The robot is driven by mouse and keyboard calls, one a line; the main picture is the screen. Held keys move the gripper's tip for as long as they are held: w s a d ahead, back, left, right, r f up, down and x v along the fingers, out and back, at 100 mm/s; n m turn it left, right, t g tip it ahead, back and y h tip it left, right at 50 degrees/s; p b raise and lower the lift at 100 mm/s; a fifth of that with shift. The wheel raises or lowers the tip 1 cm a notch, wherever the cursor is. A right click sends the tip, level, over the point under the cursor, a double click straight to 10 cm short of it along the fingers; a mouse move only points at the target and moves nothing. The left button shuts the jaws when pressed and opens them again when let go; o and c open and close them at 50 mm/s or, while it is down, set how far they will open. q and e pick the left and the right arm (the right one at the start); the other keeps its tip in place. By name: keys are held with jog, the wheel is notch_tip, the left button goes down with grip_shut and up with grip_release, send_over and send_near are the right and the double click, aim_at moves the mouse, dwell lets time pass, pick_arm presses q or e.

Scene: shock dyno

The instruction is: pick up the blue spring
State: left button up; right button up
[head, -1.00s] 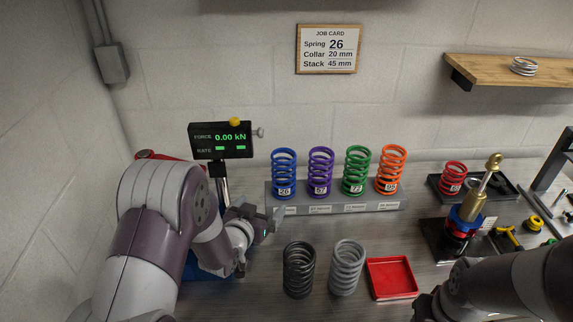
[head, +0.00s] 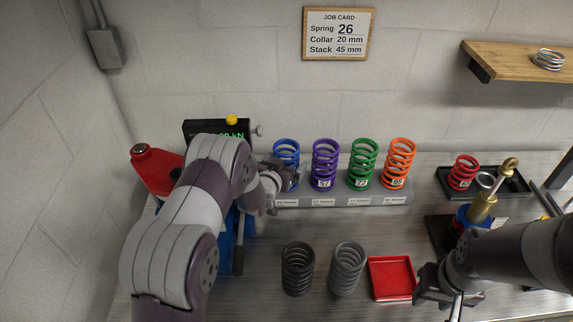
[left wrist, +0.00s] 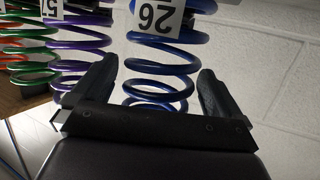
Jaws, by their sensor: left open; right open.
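The blue spring (head: 286,152) stands upright at the left end of the grey rack, its lower part hidden by my left gripper (head: 290,174) in the head view. In the left wrist view, the blue spring (left wrist: 162,62) carries a label reading 26 and appears between the two open fingers of my left gripper (left wrist: 150,88). I cannot tell whether the fingers touch it. My right gripper (head: 452,300) is at the lower right, beside the red tray, away from the springs.
Purple (head: 325,160), green (head: 363,160) and orange (head: 398,160) springs stand to the right on the rack (head: 345,197). Dark (head: 298,268) and grey (head: 347,266) springs and a red tray (head: 392,278) are in front. A force display (head: 205,130) and red can (head: 155,168) are at left.

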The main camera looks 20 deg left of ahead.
pick_arm(q)
jog(key=shift+w+f, duration=0.2)
jog(key=shift+w, duration=0.35)
jog(key=c, duration=1.2)
jog(key=shift+r, duration=0.15)
jog(key=c, duration=0.4)
jog(key=shift+o, duration=0.2)
